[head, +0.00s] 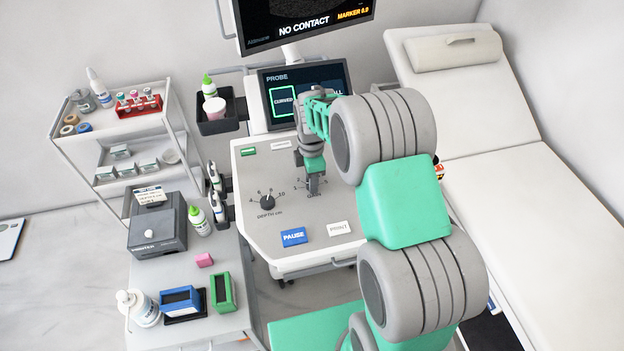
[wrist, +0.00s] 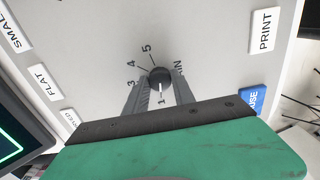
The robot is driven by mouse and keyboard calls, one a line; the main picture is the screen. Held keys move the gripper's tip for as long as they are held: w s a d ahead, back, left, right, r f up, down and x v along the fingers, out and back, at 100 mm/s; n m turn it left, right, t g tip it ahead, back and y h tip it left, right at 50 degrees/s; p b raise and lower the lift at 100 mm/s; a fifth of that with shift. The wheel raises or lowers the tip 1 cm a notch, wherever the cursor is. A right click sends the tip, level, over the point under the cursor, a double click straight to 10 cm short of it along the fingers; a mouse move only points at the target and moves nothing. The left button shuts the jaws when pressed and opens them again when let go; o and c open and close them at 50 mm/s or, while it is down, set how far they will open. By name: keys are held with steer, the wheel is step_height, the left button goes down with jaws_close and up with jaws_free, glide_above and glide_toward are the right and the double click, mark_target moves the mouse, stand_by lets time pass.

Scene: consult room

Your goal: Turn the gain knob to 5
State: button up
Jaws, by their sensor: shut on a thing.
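The gain knob (wrist: 159,74) is a small dark round knob on the pale console panel, seen in the wrist view. My gripper (wrist: 159,84) is shut on it, with one grey finger on each side. Around the knob I read 1, 3, 4 and 5; the 1 shows between the fingers and the 5 lies on the far side. I cannot tell for certain where the knob's pointer is. In the head view my gripper (head: 314,186) points down at the gain dial and hides the knob and part of its scale.
The depth knob (head: 267,202) stands left of my gripper on the panel. In front are the blue PAUSE key (head: 294,237) and the white PRINT key (head: 339,229). The probe touchscreen (head: 306,93) rises behind. An exam couch (head: 540,190) is at right, a side cart (head: 185,270) at left.

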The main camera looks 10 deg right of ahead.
jaws_close()
